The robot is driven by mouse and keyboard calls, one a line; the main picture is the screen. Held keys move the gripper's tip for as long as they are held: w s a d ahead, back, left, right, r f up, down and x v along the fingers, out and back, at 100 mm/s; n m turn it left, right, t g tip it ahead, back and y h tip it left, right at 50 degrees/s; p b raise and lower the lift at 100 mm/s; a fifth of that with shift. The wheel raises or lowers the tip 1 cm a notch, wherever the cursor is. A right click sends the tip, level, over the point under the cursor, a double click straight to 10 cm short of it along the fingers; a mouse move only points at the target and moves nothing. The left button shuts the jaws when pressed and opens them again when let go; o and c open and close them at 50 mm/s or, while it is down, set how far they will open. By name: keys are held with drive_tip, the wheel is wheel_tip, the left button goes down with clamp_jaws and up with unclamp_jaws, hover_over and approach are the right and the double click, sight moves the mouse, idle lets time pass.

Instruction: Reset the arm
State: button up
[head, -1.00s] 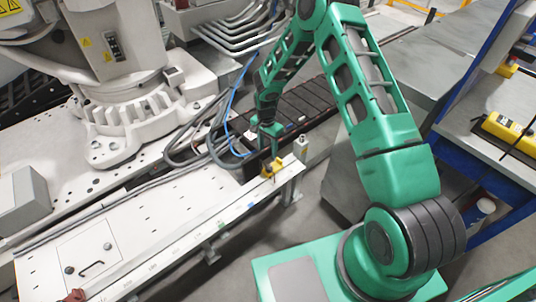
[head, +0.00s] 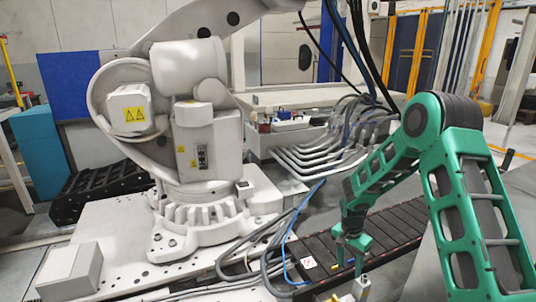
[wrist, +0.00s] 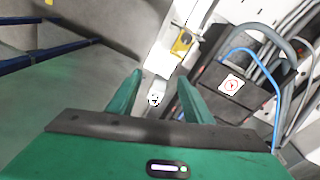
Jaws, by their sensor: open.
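My green arm comes in from the right in the head view and bends down over a dark slatted track. My gripper (head: 350,264) hangs fingers down beside the end of the white platform (head: 115,235). In the wrist view my gripper (wrist: 160,84) shows two green fingers spread apart, with nothing held. A small pale post (wrist: 156,93) shows in the gap between them, seemingly below the fingertips. It also shows under my gripper in the head view (head: 361,288). I cannot tell how close the fingers are to it.
A large white robot arm (head: 195,130) stands on the platform at left. Grey and blue cables (head: 262,248) run close left of my gripper. The dark track (head: 395,225) lies beside it. A yellow fitting (wrist: 182,42) sits on a white bar. Grey floor shows left in the wrist view.

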drive_tip(key=s+d+r+n, duration=0.1)
drive_tip(key=s+d+r, duration=0.6)
drive_tip(key=r, duration=0.4)
drive_tip(key=s+d+r+n, duration=0.1)
drive_tip(key=s+d+r, duration=0.4)
drive_tip(key=s+r, duration=0.85)
drive_tip(key=s, duration=0.8)
drive_tip(key=s+r+n+y, duration=0.1)
drive_tip(key=s+r, duration=0.3)
drive_tip(key=s, duration=0.7)
drive_tip(key=shift+s+a+n, duration=0.25)
drive_tip(key=shift+a+n, duration=0.05)
drive_tip(key=shift+a, duration=0.1)
